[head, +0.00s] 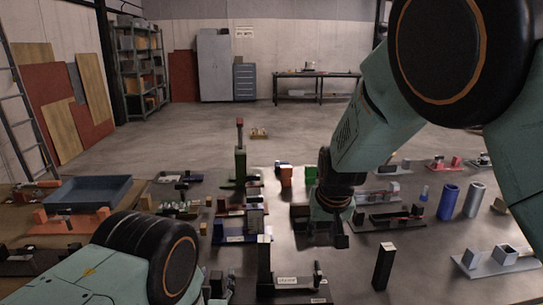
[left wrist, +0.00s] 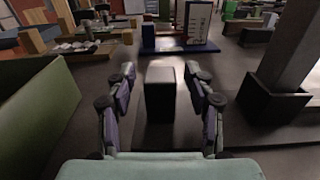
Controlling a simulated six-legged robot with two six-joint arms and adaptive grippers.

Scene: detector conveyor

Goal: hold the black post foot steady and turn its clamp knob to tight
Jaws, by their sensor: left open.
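In the left wrist view my left gripper (left wrist: 158,78) is open, its two fingers apart on either side of a dark upright block (left wrist: 160,98) with a paler top. I see no clear contact. To its right a black square foot (left wrist: 274,103) holds an upright grey post (left wrist: 292,45), outside the fingers. In the head view a dark upright post (head: 265,268) stands at the bottom centre beside a labelled black base (head: 295,283). I cannot tell which piece carries the clamp knob. My right gripper (head: 328,228) points down above the table's middle; its finger opening is unclear.
A separate black block (head: 383,267) stands at the lower right. Blue and grey cylinders (head: 448,202) and a grey fixture (head: 495,262) are further right. A blue tray (head: 90,193) lies at the left. A green wall (left wrist: 35,110) is close left of my left gripper.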

